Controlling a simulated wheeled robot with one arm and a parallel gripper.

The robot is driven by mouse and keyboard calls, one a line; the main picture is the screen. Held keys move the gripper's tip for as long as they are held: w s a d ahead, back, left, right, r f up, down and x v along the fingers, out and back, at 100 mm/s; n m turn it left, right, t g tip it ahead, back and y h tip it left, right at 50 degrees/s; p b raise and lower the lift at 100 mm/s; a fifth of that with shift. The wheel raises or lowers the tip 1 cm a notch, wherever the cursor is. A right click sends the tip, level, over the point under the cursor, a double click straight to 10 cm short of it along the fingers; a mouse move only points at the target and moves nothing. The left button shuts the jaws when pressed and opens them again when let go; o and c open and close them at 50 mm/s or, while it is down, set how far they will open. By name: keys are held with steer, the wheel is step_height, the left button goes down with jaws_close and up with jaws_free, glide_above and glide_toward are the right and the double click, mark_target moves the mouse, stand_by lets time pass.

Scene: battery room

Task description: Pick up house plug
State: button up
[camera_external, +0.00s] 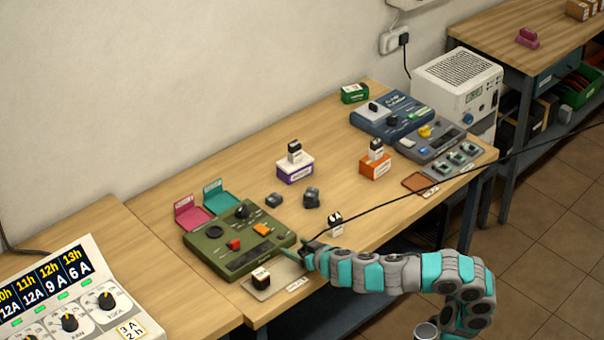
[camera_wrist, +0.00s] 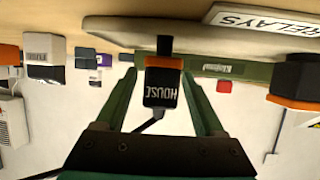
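The house plug (camera_wrist: 161,88) is black with an orange band and a label reading HOUSE, upside down in the wrist view. A dark cord leads off from it. My gripper (camera_wrist: 160,75) is open, with one green finger on each side of the plug and a gap showing beside it. I cannot tell how deep the plug lies between the fingers. In the external view my gripper (camera_external: 304,250) is low at the front right edge of the green panel (camera_external: 215,245); the plug there is hidden or too small to tell.
A board labelled RELAYS (camera_wrist: 265,18) with an orange-and-black block (camera_wrist: 298,80) lies close by. A black-and-white block (camera_external: 335,224) stands near the table's front edge. The cord (camera_external: 400,200) crosses the table to the right.

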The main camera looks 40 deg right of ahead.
jaws_close()
stand_by(0.3)
stand_by(0.3)
